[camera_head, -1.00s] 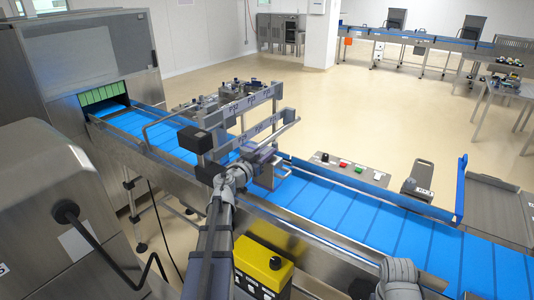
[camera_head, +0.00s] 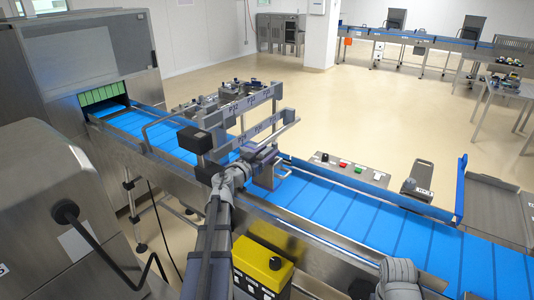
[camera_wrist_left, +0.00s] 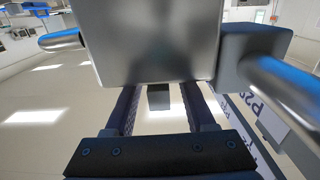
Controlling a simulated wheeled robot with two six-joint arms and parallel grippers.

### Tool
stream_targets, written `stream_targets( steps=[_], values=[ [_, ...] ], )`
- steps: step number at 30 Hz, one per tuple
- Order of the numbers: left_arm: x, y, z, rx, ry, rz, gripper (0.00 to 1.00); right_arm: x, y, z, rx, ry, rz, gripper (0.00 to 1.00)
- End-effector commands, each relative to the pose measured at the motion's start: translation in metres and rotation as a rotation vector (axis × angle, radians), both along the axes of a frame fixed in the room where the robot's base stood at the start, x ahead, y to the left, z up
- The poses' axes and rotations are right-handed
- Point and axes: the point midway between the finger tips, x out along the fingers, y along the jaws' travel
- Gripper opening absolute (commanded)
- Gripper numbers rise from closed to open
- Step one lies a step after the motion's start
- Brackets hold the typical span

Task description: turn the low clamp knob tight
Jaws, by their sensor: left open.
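In the head view my left arm reaches over the blue conveyor to a grey rail frame (camera_head: 258,128) with printed labels. My left gripper (camera_head: 264,155) is at the near side of the frame, beside its lower rail. In the left wrist view the two dark fingers (camera_wrist_left: 158,112) are apart, with a small dark block (camera_wrist_left: 158,97) showing between them; contact cannot be told. A metal block (camera_wrist_left: 150,40) fills the view beyond the fingertips. Dark clamp blocks (camera_head: 195,139) sit at the frame's left end. I cannot make out for sure which part is the low knob.
The blue belt (camera_head: 330,212) runs from the sealer opening at upper left to lower right. A control panel with buttons (camera_head: 345,164) lies along its far side. A yellow-topped box (camera_head: 263,262) stands below the near edge. A blue upright (camera_head: 460,188) stands at right.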

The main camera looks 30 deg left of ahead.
Motion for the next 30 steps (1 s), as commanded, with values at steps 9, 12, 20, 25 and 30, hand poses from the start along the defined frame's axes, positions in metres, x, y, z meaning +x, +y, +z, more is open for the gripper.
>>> stream_targets(
  steps=[9, 12, 20, 25, 30],
  values=[
    [-0.029, 0.001, 0.000, 0.000, 0.000, 0.003, 0.55, 0.000, 0.000, 0.000, 0.000, 0.000, 0.000, 0.00],
    [-0.046, 0.003, 0.000, 0.000, 0.000, 0.002, 0.55, 0.000, 0.000, 0.000, 0.000, 0.000, 0.000, 0.00],
    [-0.074, 0.007, 0.000, 0.000, 0.000, 0.001, 0.55, 0.000, 0.000, 0.000, 0.000, 0.000, 0.000, 0.00],
    [-0.078, 0.007, 0.000, 0.000, 0.000, 0.000, 0.55, 0.000, 0.000, 0.000, 0.000, 0.000, 0.000, 0.00],
    [-0.078, 0.007, 0.000, 0.000, 0.000, 0.000, 0.55, 0.000, 0.000, 0.000, 0.000, 0.000, 0.000, 0.00]
  ],
)
